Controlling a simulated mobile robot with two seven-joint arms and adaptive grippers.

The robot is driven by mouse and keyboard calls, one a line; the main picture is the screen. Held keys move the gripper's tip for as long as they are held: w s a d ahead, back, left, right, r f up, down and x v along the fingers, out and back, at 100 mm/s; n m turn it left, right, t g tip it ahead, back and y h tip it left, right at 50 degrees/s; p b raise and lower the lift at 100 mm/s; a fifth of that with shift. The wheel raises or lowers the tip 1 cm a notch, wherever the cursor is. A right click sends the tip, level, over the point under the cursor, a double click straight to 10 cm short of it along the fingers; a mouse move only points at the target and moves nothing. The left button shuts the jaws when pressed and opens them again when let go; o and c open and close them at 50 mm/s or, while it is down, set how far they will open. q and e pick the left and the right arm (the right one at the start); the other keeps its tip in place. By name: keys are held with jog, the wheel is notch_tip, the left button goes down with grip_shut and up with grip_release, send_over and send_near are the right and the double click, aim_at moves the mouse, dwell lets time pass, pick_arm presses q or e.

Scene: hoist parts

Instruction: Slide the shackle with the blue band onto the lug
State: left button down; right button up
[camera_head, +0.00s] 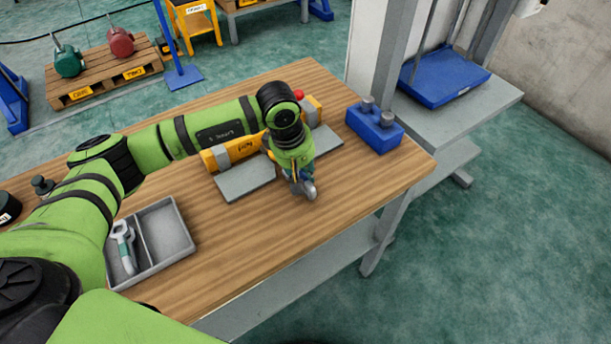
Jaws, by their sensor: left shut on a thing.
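My left gripper (297,177) points down over the table in front of the yellow hoist part (222,154). It is shut on a small grey metal piece with a trace of blue, which looks like the shackle with the blue band (308,190). The fingers hide much of it. My right gripper is not in view.
A grey two-compartment tray (181,209) holds another shackle with a greenish band (124,246) in its left compartment. A blue block with two grey pegs (374,130) stands at the table's back right. The wooden table (300,240) is clear at the front right.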

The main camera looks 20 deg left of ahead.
pick_arm(q)
jog(key=shift+b, duration=0.4)
dwell(0.5)
jog(key=shift+a, duration=0.1)
jog(key=shift+w+a+b, duration=0.95)
jog(key=shift+a, duration=0.2)
jog(key=shift+w+a+b, duration=0.9)
jog(key=shift+a, duration=0.2)
jog(key=c, duration=1)
grip_release()
jog(key=shift+s, duration=0.1)
jog(key=r, duration=0.4)
jog(key=s+a+r, duration=0.1)
jog(key=r, duration=0.7)
jog(key=shift+s+a, duration=0.35)
